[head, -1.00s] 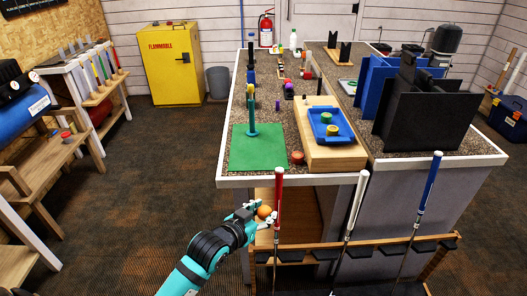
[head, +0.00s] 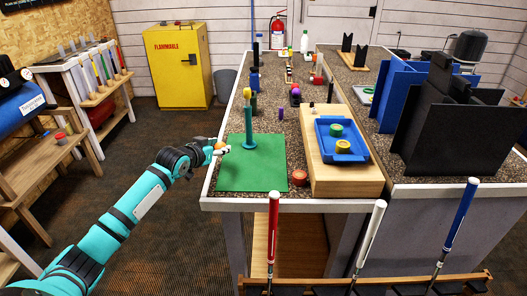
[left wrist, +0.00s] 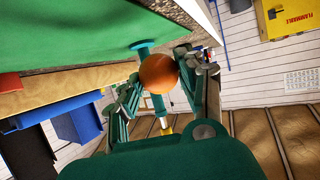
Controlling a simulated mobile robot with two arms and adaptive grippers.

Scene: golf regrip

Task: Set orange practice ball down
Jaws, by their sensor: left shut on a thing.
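The orange practice ball (head: 219,146) is held in my left gripper (head: 223,149) at the left edge of the bench, beside the green mat (head: 260,176). In the left wrist view the ball (left wrist: 158,73) sits between the two fingers of the left gripper (left wrist: 160,80), which is shut on it. The green mat (left wrist: 80,35) shows at the upper left there. A teal upright post (head: 248,128) stands on the mat, to the right of the gripper. The height of the ball over the bench is hard to tell. My right gripper is not in view.
A wooden block (head: 345,180) bears a blue tray (head: 326,151) with small round pieces. Golf clubs with red, white and blue grips stand at the front. The mat's front part is bare.

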